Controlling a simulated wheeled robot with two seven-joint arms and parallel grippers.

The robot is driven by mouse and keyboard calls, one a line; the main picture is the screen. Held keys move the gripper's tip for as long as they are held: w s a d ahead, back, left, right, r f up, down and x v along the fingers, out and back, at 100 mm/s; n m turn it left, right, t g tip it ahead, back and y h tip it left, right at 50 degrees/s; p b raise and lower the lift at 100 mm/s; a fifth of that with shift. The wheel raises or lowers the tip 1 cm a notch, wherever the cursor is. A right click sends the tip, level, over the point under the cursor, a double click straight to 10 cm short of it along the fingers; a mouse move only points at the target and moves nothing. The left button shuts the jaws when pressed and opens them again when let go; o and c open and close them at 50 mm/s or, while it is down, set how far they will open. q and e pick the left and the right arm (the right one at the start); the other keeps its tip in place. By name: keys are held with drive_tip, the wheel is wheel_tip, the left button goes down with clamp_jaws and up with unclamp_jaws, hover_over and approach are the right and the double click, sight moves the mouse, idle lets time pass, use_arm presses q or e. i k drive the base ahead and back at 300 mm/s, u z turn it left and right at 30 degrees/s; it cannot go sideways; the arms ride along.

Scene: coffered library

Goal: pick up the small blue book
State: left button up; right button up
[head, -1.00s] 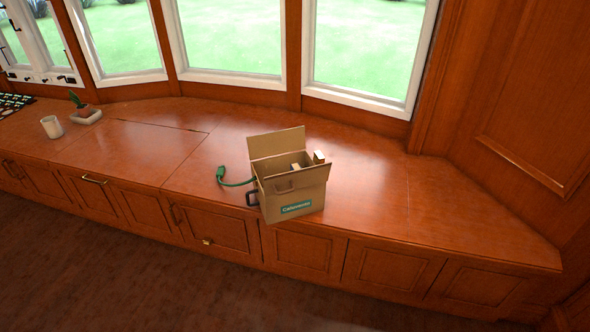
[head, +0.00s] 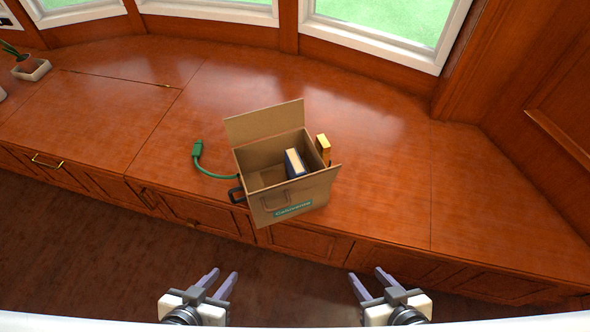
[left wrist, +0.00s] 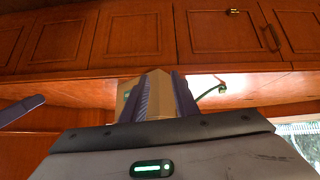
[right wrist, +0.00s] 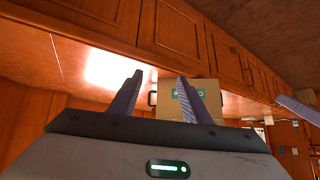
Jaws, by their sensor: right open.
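The small blue book (head: 294,163) stands upright, slightly tilted, inside an open cardboard box (head: 259,208) on the wooden window bench. Its dark cover and pale page edge show; its lower part is hidden in the box. My left gripper (head: 219,277) is open and empty, in front of the bench, left of and nearer than the box. My right gripper (head: 372,280) is open and empty, in front of the bench to the right of the box. The box also shows in the right wrist view (right wrist: 205,98), past the fingers; the book is hidden there.
A yellowish block-like object (head: 324,146) sits at the box's right side. A green plug with cable (head: 198,150) lies left of the box. The bench (head: 380,150) is clear to the right. A potted plant (head: 32,69) stands far left.

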sight(295, 168)
drive_tip(key=u, duration=2.35)
drive_tip(key=i, duration=1.9)
drive_tip(key=z, duration=3)
